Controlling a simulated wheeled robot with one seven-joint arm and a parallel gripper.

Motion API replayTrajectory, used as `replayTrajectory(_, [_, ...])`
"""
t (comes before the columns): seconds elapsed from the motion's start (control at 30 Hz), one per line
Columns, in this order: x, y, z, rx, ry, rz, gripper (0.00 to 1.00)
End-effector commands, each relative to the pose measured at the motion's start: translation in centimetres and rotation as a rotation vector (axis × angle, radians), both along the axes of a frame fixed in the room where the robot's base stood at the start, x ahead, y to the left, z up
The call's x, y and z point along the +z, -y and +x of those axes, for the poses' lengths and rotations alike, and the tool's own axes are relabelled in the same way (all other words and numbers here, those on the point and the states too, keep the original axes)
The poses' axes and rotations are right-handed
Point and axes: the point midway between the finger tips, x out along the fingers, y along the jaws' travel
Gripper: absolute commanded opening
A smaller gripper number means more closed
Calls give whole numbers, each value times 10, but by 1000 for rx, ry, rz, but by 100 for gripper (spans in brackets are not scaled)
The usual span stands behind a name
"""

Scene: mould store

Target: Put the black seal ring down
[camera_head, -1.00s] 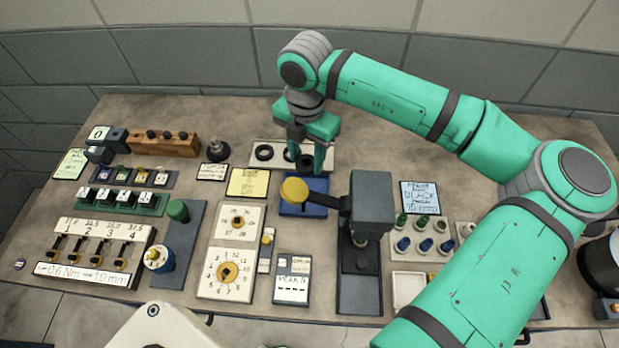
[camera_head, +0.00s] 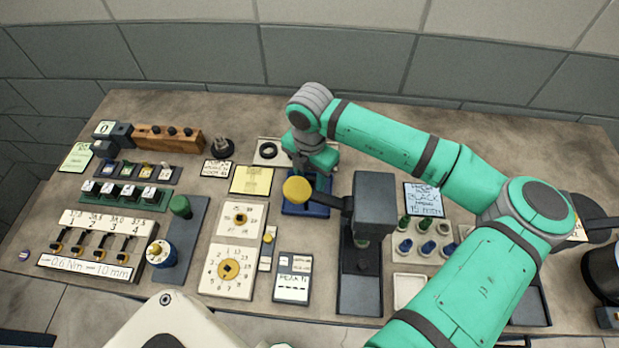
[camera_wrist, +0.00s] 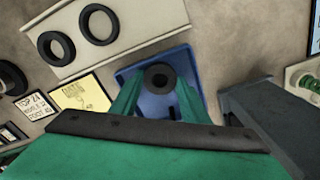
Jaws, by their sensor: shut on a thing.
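My gripper (camera_head: 312,182) is over the blue dish (camera_head: 305,209), just behind the yellow round pad of the press. In the wrist view, its green fingers (camera_wrist: 158,92) are shut on a black seal ring (camera_wrist: 160,77), which shows in front of the blue dish (camera_wrist: 146,103). I cannot tell whether the ring touches the dish. In the head view the held ring is hidden by my gripper and the pad. Two other black rings, one larger (camera_wrist: 98,24) and one beside it (camera_wrist: 56,48), lie on the pale rack (camera_wrist: 150,22).
The dark press (camera_head: 373,205) stands close on the right, with its yellow pad (camera_head: 297,190) reaching over the front of the dish. A yellow note (camera_head: 251,180) lies to the left. Dial plates (camera_head: 228,270) and a pale peg block (camera_head: 428,245) stand nearer the front.

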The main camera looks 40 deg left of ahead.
Motion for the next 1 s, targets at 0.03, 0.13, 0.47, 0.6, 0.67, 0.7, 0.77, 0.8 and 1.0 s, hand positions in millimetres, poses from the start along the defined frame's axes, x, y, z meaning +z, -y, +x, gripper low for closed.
replayTrajectory(0.03, [0,0,0,-1,0,0,17])
replayTrajectory(0.13, [0,0,0,-1,0,0,17])
replayTrajectory(0.47, [-2,0,0,1,0,0,49])
replayTrajectory(0.6, [-1,-1,0,2,0,0,49])
replayTrajectory(0.67, [1,-1,0,3,1,0,49])
replayTrajectory(0.7, [5,-1,0,2,1,0,49])
replayTrajectory(0.77, [11,0,0,2,2,-1,49])
replayTrajectory(0.8, [17,0,1,2,3,0,49])
replayTrajectory(1.0, [57,-4,-1,10,5,0,49])
